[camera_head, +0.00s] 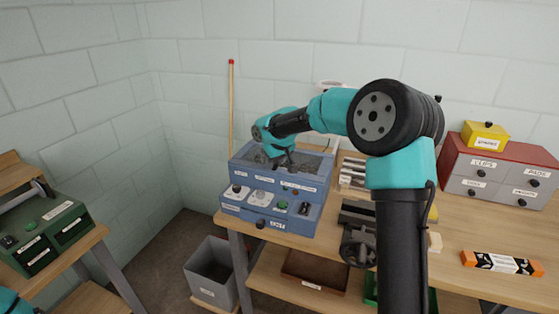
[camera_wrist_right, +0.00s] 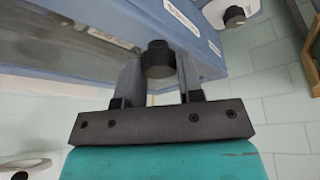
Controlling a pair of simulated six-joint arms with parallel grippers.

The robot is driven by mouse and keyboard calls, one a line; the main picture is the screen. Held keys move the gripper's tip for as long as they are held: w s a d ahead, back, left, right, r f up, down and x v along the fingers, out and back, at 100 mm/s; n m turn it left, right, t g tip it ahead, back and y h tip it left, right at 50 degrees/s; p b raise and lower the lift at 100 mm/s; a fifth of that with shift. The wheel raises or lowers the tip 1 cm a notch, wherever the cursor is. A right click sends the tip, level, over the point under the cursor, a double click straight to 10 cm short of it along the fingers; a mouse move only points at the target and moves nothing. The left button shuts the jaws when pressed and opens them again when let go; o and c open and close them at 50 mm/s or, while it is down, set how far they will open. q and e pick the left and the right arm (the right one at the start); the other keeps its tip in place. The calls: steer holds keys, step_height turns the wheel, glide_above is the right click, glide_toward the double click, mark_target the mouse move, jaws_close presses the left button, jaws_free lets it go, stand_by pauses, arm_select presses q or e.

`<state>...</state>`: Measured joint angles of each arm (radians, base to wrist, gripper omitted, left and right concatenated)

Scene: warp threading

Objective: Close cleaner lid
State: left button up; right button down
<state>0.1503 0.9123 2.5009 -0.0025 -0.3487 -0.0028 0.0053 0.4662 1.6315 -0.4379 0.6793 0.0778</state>
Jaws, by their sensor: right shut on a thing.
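The blue cleaner (camera_head: 262,188) stands on the wooden bench, with labels, knobs and buttons on its front. A blue-framed grey panel at its top, apparently the lid (camera_head: 308,161), is partly covered by my right arm. My right gripper (camera_head: 279,163) is over this top part. In the right wrist view, the fingers of my right gripper (camera_wrist_right: 160,85) are shut on a black knob (camera_wrist_right: 158,57) at the blue frame's edge. I cannot tell how far the lid is tilted. My left gripper is not in view.
A grey bin (camera_head: 212,272) stands below the bench's left end. A red-topped drawer cabinet (camera_head: 497,172) and an orange-black box (camera_head: 501,263) are on the right. A green machine (camera_head: 45,232) sits on the left table. My right arm hides the bench's middle.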

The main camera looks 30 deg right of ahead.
steer(key=shift+s+a, duration=0.15)
steer(key=c, duration=1.1)
jaws_free()
steer(key=shift+a, duration=0.1)
steer(key=o, duration=0.3)
steer(key=shift+o, duration=0.2)
steer(key=v, duration=1.7)
steer(key=shift+r, duration=0.25)
